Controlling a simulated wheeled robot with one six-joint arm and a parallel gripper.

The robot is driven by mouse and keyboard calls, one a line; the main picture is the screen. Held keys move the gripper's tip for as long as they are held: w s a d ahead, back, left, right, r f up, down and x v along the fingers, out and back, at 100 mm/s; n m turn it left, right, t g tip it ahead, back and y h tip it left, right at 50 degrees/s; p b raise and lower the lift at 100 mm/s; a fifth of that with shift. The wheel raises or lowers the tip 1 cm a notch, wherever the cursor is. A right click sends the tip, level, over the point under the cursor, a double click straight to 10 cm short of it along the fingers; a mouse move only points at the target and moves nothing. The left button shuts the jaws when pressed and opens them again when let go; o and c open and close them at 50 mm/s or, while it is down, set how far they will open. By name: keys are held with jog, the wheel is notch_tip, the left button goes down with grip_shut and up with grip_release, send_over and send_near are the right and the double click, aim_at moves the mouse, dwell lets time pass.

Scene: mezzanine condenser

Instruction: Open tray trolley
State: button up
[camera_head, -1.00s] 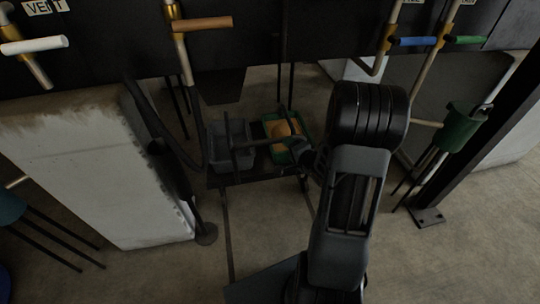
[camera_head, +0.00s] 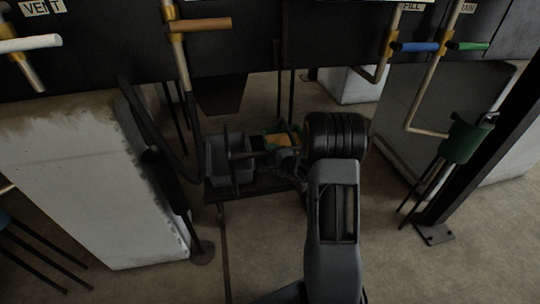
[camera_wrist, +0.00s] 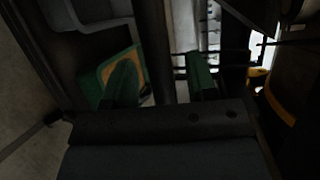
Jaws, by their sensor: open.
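The tray trolley (camera_head: 262,187) is a low dark frame below the black panel in the head view. It carries a grey bin (camera_head: 215,160) on its left and a green tray (camera_head: 270,131) with an orange item (camera_head: 285,139) on its right. My arm stands in front of the trolley's right side and hides part of it and most of my gripper. In the wrist view my gripper (camera_wrist: 160,76) is open, its two green fingers apart. A dark bar (camera_wrist: 154,40) runs between or just beyond them; I cannot tell if they touch it. The tray (camera_wrist: 104,62) is beside the left finger.
A pale block (camera_head: 95,185) and a dark post with a round foot (camera_head: 203,252) stand left of the trolley. A green funnel-like vessel (camera_head: 461,140) on thin legs stands right. Pipes with coloured handles (camera_head: 418,47) hang above. Floor in front is partly clear.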

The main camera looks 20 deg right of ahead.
jog(key=shift+x, duration=0.85)
jog(key=shift+c, duration=0.3)
grip_shut()
